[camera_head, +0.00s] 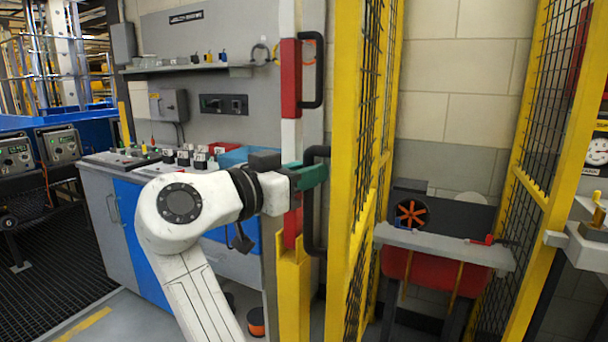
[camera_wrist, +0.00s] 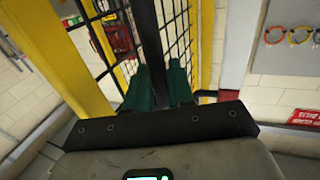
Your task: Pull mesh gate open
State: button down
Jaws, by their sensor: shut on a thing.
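The mesh gate (camera_head: 345,150) has a yellow frame with black wire mesh and stands steeply angled to my view, right of centre. A black bar handle (camera_head: 309,225) is at its near edge. My gripper (camera_head: 314,174), with green fingers, reaches it from the left and is shut on the handle near its top. In the wrist view, the green fingers (camera_wrist: 160,88) sit either side of a black bar (camera_wrist: 150,40), with the yellow frame (camera_wrist: 60,60) to the left. The exact finger contact is partly hidden.
A red and white post (camera_head: 291,85) with another black handle (camera_head: 318,70) stands behind my gripper. A second yellow mesh panel (camera_head: 540,150) is at right. Between them are a grey bench (camera_head: 440,246) and a red bin (camera_head: 430,275). A workbench (camera_head: 105,210) is at left.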

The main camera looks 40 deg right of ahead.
jog(key=shift+d, duration=0.35)
jog(key=c, duration=1.4)
grip_release()
jog(key=shift+o, duration=0.7)
jog(key=shift+d, duration=0.3)
jog(key=shift+o, duration=0.8)
jog(key=a, duration=1.1)
jog(key=shift+b, duration=0.3)
jog(key=shift+a, duration=0.15)
